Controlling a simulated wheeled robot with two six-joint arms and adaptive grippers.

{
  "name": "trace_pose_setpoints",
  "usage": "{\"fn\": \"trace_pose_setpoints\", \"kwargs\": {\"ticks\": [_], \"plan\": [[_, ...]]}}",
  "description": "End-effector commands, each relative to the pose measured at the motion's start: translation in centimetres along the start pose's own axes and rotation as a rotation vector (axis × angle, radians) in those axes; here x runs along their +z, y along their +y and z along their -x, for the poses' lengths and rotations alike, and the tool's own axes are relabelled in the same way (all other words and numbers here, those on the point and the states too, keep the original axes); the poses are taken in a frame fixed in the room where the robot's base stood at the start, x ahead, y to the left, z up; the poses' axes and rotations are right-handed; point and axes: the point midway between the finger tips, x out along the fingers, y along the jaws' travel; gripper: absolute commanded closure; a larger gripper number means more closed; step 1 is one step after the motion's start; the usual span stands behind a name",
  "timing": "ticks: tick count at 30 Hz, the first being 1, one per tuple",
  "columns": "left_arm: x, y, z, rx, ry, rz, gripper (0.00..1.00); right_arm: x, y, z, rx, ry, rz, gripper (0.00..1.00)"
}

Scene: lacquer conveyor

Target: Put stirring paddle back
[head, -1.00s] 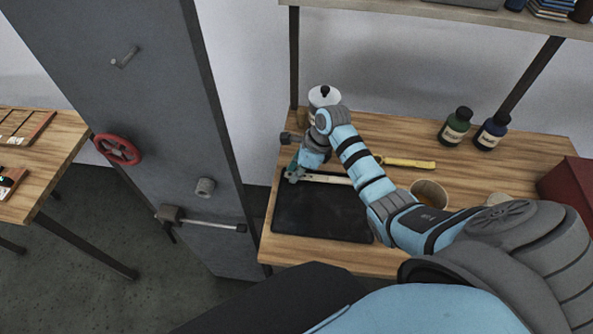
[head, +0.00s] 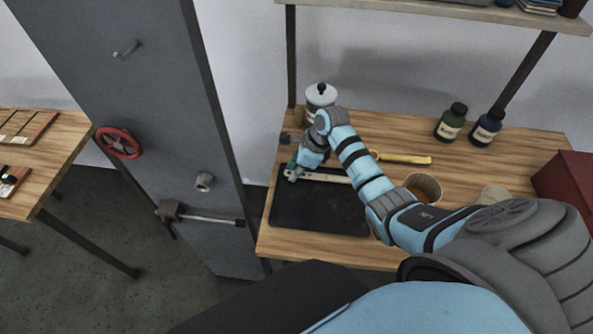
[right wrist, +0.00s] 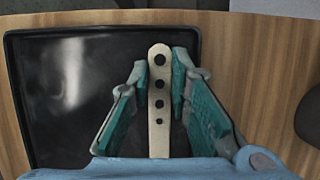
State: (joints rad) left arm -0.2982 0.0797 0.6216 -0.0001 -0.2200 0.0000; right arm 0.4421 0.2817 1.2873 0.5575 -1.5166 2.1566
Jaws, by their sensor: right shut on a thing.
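The stirring paddle (head: 327,178) is a pale, flat strip with a row of dark holes. My right gripper (head: 293,174) is shut on it near its left end, over the upper edge of a black tray (head: 318,212). In the right wrist view the paddle (right wrist: 159,130) lies between the two teal-padded fingers (right wrist: 160,75), its rounded holed end just past the fingertips. Whether it touches the tray or hangs slightly above it I cannot tell. My left gripper is not in view.
A white lidded jar (head: 320,95) stands behind my right wrist. A grey panel with a red valve wheel (head: 118,143) stands left.

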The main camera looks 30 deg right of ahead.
Motion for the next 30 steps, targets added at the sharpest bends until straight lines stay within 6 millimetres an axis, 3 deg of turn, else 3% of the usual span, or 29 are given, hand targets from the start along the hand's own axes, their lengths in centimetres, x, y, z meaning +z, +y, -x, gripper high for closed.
{"fn": "trace_pose_setpoints", "kwargs": {"ticks": [1, 5, 6, 10, 30], "plan": [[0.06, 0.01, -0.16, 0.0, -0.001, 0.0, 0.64, -0.78, 1.14, -1.05, 0.034, 0.015, -0.012, 1.0], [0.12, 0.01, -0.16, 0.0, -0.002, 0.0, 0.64, -0.74, 1.2, -1.08, 0.036, 0.015, -0.013, 1.0], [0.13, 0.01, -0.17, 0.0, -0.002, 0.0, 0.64, -0.73, 1.21, -1.09, 0.036, 0.014, -0.013, 0.79], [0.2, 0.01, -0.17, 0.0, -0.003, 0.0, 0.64, -0.74, 1.22, -1.1, 0.036, 0.015, -0.012, 0.59], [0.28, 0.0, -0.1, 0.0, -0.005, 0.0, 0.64, -1.19, 0.65, -0.73, 0.019, 0.021, -0.015, 0.59]]}}
